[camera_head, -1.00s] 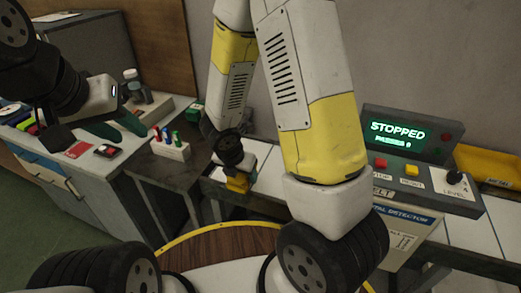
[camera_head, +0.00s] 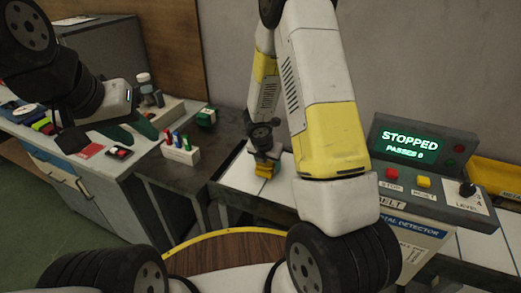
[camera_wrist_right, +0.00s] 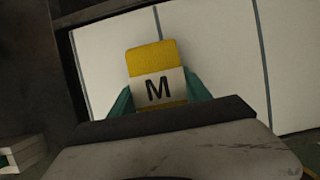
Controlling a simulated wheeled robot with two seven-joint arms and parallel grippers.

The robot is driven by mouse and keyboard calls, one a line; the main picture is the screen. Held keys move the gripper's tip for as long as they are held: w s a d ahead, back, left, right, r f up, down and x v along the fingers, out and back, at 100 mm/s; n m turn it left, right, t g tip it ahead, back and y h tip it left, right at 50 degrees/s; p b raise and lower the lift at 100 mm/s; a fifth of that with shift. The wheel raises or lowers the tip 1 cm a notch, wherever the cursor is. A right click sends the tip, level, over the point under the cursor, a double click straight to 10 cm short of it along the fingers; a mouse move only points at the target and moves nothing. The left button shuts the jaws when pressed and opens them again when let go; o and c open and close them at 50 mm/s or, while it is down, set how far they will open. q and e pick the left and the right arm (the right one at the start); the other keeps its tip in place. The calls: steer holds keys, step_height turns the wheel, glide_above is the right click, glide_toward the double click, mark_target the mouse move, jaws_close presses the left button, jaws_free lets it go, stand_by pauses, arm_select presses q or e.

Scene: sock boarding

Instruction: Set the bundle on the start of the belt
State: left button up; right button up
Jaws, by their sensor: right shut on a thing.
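The bundle (camera_wrist_right: 151,57) is yellow with a white band marked "M". It sits between the teal fingers of my right gripper (camera_wrist_right: 160,98), which is shut on it. In the head view the bundle (camera_head: 262,169) shows small and yellow below my right wrist, over the white belt (camera_head: 235,174) near its left end. I cannot tell whether it touches the belt. The belt's white slats with dark seams lie behind it in the right wrist view (camera_wrist_right: 215,60). My left gripper (camera_head: 133,130) is open and empty above the grey cabinet at left.
A control box (camera_head: 410,150) reads "STOPPED, PASSES 0", with red and yellow buttons and a knob. A dark side table (camera_head: 180,185) holds a white block of colored pegs (camera_head: 180,151). A yellow tray (camera_head: 495,173) stands at far right. A round wooden top (camera_head: 225,250) is in front.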

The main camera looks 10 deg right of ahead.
steer(key=shift+f, duration=0.35)
steer(key=o, duration=1.5)
steer(key=v, duration=1.2)
steer(key=shift+r, duration=0.2)
steer(key=s+d+r+m, duration=0.2)
steer(key=s+r+m, duration=0.2)
steer(key=r+m, duration=0.3)
steer(key=s+d+r+m, duration=0.2)
steer(key=s+r+m, duration=0.2)
steer(key=r+m, duration=0.25)
steer(key=s+a+r+m+t+y, duration=0.1)
steer(key=s+r+m, duration=0.2)
steer(key=s+m, duration=0.1)
steer(key=s+a+r+m+y, duration=0.1)
steer(key=s+r+m+y, duration=0.1)
steer(key=m, duration=0.4)
steer(key=s+a+r+m+t+y, duration=0.1)
steer(key=s+r+m, duration=0.3)
steer(key=s+m, duration=0.1)
steer(key=shift+s+a+t+y, duration=0.3)
steer(key=shift+s+a, duration=0.05)
steer(key=shift+s, duration=0.45)
